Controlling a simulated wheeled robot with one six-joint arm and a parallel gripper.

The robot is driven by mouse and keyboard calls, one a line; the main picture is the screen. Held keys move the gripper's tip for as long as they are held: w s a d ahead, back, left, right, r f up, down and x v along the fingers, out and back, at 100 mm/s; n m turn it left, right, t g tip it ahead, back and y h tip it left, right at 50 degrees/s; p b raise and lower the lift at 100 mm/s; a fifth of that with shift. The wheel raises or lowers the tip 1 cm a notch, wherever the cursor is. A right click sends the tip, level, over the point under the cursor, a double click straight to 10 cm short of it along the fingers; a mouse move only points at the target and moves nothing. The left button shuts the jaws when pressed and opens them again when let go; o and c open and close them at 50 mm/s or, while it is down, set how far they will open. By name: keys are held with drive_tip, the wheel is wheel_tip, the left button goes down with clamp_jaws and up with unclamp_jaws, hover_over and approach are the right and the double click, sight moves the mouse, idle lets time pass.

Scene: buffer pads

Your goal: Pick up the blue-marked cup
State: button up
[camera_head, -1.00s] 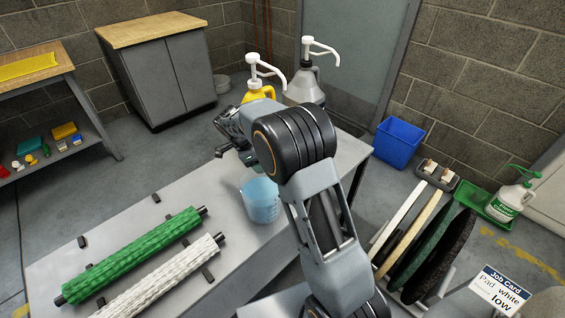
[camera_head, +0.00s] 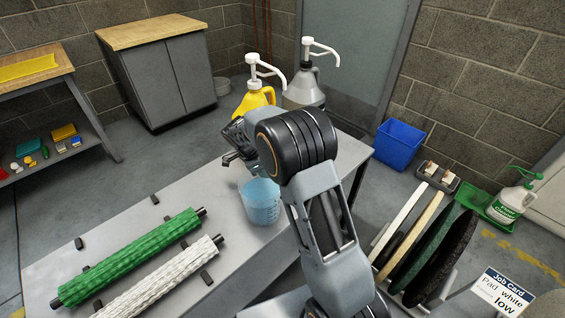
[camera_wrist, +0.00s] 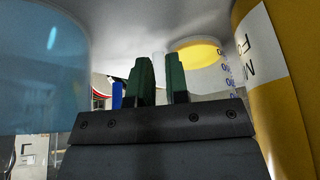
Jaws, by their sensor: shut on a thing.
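In the wrist view, a small clear cup (camera_wrist: 203,66) with blue marks and yellow at its base shows just beyond and right of the fingers. My gripper (camera_wrist: 160,72) has its two green fingers close together, with a pale translucent part of this cup, seemingly its handle, between them. The wrist picture looks upside down, with the grey table top at its upper edge. In the head view my gripper (camera_head: 232,157) is over the table's far side; the small cup is hidden there behind the gripper and arm.
A blue translucent jug (camera_head: 262,206) stands close to my gripper; it also fills the left of the wrist view (camera_wrist: 40,70). A yellow pump bottle (camera_head: 258,98) and a grey one (camera_head: 303,90) stand behind. Green (camera_head: 130,255) and white (camera_head: 165,278) rollers lie at the front left.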

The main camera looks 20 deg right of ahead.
clamp_jaws()
drive_tip(key=shift+r, duration=0.15)
wheel_tip(320, 180, up, 10)
drive_tip(key=p, duration=0.2)
drive_tip(key=shift+f, duration=0.2)
idle(0.8)
idle(0.4)
drive_tip(key=shift+o, duration=0.2)
unclamp_jaws()
clamp_jaws()
drive_tip(key=shift+r, duration=0.1)
